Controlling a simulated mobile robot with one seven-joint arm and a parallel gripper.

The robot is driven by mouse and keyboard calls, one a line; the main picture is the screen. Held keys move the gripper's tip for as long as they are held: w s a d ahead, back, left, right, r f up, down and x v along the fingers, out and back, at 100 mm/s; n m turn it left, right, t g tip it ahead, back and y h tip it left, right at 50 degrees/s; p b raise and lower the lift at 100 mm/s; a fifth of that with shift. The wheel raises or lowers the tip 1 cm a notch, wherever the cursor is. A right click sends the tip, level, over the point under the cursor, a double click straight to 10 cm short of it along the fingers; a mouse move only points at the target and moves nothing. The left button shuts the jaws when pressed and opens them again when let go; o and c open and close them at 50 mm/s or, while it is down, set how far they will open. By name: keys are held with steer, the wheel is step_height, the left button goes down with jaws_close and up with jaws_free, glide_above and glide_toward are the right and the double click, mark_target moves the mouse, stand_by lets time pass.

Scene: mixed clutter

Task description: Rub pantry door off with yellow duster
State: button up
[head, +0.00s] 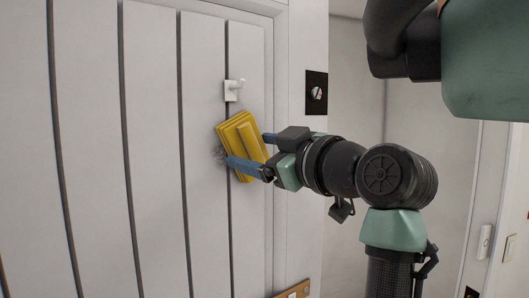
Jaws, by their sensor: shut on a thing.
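The yellow duster (234,136) is a ribbed yellow block, tilted, up against the white plank pantry door (155,150). My gripper (249,153) comes in from the right and is shut on the duster, with its blue fingers on either side of it.
A white hook (233,89) sticks out from the door just above the duster. A dark switch plate (316,93) is on the wall to the right. A wooden-coloured plate (292,291) shows at the bottom. The door's left part is clear.

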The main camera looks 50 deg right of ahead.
steer(key=shift+w+a+b, duration=0.2)
steer(key=shift+w+a, duration=0.05)
steer(key=shift+a, duration=0.8)
steer(key=shift+w+a+b, duration=0.15)
steer(key=shift+w+a, duration=0.05)
steer(key=shift+a, duration=0.8)
steer(key=shift+w+a+b, duration=0.2)
steer(key=shift+w+a, duration=0.05)
steer(key=shift+a, duration=0.8)
steer(key=shift+s+d, duration=0.1)
steer(key=shift+s, duration=0.3)
steer(key=shift+b+v, duration=0.45)
steer(key=shift+v, duration=2.25)
steer(key=v, duration=0.3)
steer(key=shift+w, duration=0.1)
